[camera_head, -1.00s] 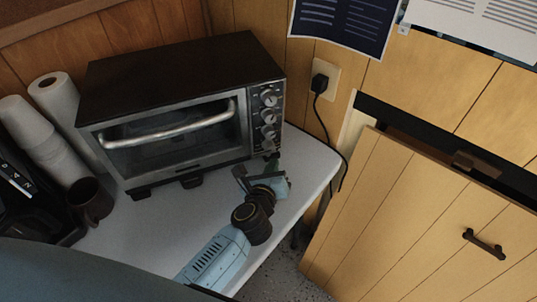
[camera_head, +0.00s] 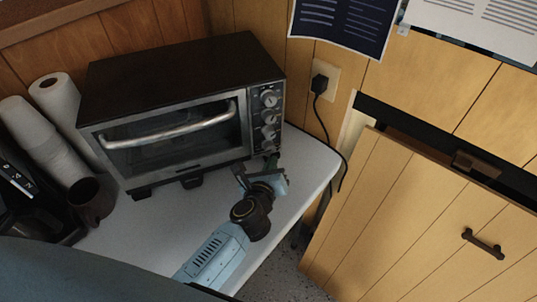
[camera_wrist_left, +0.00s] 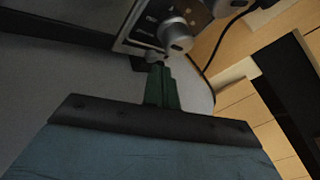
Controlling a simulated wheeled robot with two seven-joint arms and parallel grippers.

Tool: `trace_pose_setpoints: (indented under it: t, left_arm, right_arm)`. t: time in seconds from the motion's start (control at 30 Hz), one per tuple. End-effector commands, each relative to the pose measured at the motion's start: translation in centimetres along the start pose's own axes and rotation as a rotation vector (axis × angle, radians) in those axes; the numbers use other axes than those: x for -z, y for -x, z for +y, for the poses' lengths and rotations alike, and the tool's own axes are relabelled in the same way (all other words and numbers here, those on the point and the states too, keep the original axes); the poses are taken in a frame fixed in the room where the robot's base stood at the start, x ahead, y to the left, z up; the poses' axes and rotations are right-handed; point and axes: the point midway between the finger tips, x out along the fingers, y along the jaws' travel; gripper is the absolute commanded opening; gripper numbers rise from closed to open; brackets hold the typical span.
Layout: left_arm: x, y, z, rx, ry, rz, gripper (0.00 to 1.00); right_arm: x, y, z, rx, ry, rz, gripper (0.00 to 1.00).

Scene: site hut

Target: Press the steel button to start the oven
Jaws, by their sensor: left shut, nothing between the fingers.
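The toaster oven (camera_head: 180,80) has a black top, a glass door with a steel handle, and a control panel with several round knobs at its right front. A small steel button (camera_wrist_left: 153,57) shows below the lowest visible knob (camera_wrist_left: 176,38) in the left wrist view. My left gripper (camera_head: 271,161) is at the foot of the control panel. Its green fingers (camera_wrist_left: 160,84) are shut and empty, with their tips just at the button and partly covering it. I cannot tell whether they touch it. My right gripper is not in view.
The oven stands on a white table (camera_head: 150,235). A dark mug (camera_head: 91,203), paper rolls (camera_head: 55,98) and a black appliance (camera_head: 22,205) are at the left. A power cord (camera_head: 341,165) hangs from the wall outlet (camera_head: 324,80). A wooden cabinet (camera_head: 420,225) stands at the right.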

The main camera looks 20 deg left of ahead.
Motion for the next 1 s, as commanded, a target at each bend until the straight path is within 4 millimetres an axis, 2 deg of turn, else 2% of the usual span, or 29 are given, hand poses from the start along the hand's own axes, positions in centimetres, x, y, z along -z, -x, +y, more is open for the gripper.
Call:
trace_pose_setpoints:
  t: [1.0]
  left_arm:
    - [-0.34, -0.62, 0.36, -0.001, -0.001, 0.0, 0.0]
  right_arm:
    - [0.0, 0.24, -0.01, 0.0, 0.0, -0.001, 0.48]
